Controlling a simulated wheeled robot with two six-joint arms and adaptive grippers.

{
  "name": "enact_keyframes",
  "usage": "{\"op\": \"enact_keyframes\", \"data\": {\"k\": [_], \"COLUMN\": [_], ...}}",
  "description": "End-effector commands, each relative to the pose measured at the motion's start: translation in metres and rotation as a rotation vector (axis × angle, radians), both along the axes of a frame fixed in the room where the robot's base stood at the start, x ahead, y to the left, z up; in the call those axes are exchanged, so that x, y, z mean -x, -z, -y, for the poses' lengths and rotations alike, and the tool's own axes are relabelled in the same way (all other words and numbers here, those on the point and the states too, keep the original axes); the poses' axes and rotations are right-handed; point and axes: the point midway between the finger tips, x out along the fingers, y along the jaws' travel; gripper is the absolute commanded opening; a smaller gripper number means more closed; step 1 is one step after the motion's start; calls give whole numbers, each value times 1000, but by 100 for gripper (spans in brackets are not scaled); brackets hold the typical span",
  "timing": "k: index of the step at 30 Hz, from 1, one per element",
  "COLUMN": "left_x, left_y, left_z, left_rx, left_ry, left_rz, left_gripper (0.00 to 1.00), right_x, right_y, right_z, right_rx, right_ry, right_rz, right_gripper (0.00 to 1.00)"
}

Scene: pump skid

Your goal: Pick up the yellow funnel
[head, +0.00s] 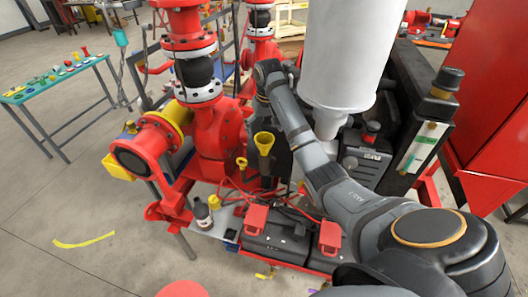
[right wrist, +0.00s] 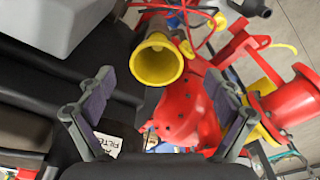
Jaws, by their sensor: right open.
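The yellow funnel (head: 264,143) stands upright, mouth up, near the middle of the pump skid in the head view. In the right wrist view the yellow funnel (right wrist: 157,62) shows its wide round mouth towards the camera, with its stem partly hidden behind. My right gripper (head: 262,108) is above the funnel, its arm reaching over from the lower right. In the wrist view my right gripper (right wrist: 160,80) has its fingers wide apart and nothing between the tips. The funnel lies beyond the fingertips, apart from them. My left gripper is not in view.
Red pump piping (head: 218,135) stands left of the funnel. A white cylinder (head: 338,50) rises to the right. Black batteries (head: 278,240) with red clamps and cables lie in front, beside a dark bottle (head: 203,213). A green table (head: 60,78) with small parts stands far left.

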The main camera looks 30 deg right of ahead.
Motion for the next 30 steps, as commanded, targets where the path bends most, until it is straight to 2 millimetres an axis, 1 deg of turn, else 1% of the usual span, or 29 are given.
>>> {"op": "enact_keyframes", "data": {"k": [1,2,3,4,5,7,9,10,12,13,16,19,21,23,27,28,30], "left_x": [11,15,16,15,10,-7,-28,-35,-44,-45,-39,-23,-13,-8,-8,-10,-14], "left_y": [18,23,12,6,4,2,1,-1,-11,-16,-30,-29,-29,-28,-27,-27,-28], "left_z": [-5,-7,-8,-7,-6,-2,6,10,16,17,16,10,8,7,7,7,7], "left_rx": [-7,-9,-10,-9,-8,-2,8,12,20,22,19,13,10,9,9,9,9], "left_ry": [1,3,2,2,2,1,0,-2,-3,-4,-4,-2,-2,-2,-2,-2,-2], "left_rz": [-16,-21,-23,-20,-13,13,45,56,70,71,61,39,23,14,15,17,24], "left_gripper": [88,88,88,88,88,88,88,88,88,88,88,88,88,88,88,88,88], "right_x": [-1,-2,-2,-2,-3,-4,-5,-5,-6,-7,-10,-13,-14,-14,-14,-14,-14], "right_y": [17,22,21,24,29,37,39,40,45,48,65,83,88,91,91,91,91], "right_z": [0,1,1,1,1,1,1,1,1,2,3,3,4,4,4,4,4], "right_rx": [0,0,0,-1,-1,0,0,0,-2,-1,-2,-1,0,0,0,0,0], "right_ry": [0,0,0,0,0,0,-1,-1,0,-1,-1,-1,-1,-1,-1,-1,-1], "right_rz": [-1,-1,-4,-6,-6,-3,-2,-2,-6,-5,-7,-4,-2,-1,-1,-1,-1], "right_gripper": [91,91,91,91,91,91,91,91,91,91,91,91,91,91,91,88,79]}}
